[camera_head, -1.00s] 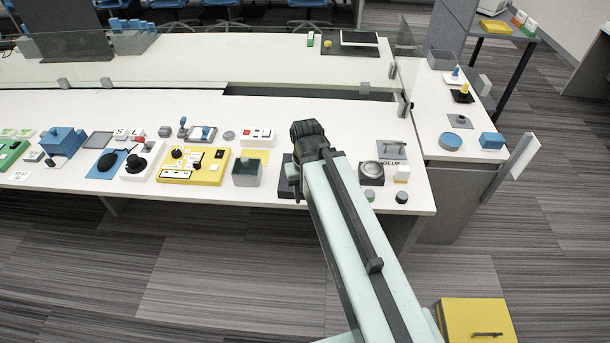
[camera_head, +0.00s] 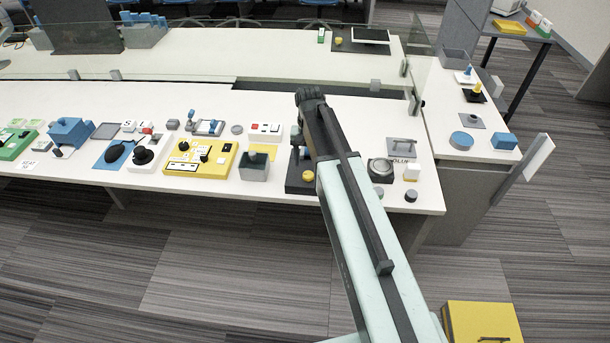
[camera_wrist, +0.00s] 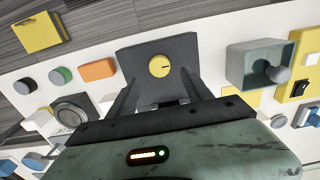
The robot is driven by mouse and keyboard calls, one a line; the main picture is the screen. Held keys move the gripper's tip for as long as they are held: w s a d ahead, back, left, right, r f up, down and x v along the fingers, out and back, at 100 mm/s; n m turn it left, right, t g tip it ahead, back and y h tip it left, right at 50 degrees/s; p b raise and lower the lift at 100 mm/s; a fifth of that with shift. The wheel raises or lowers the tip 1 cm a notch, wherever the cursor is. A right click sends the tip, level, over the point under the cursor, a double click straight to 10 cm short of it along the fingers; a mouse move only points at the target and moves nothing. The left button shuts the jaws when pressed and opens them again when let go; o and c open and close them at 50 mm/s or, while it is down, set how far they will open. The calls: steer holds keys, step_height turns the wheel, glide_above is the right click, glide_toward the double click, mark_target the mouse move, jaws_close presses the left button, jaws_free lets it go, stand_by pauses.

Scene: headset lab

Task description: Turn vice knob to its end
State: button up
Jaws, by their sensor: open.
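The vice is a dark grey block (camera_wrist: 182,50) with a round yellow knob (camera_wrist: 159,66) in the upper middle of the wrist view. A dark slot marks the knob's face. My gripper (camera_wrist: 160,77) is open and empty, its two dark fingers spread on either side below the knob, apart from it as far as I can tell. In the head view the vice's dark base (camera_head: 294,187) and yellow knob (camera_head: 307,176) show near the table's front edge, just left of my arm. My arm hides part of the vice there; the fingers are not clear.
A grey open box (camera_head: 254,168) stands left of the vice, with a yellow control panel (camera_head: 200,158) beyond it. A round grey dial (camera_head: 380,170) and small knobs stand to the right. A clear panel runs along the table's back.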

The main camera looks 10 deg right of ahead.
mark_target(308, 174)
step_height(308, 174, down, 6)
steer(key=b, duration=0.4)
steer(key=shift+b, duration=0.35)
steer(key=shift+r, duration=0.15)
jaws_close()
steer(key=shift+a, duration=0.2)
steer(key=shift+d, duration=0.1)
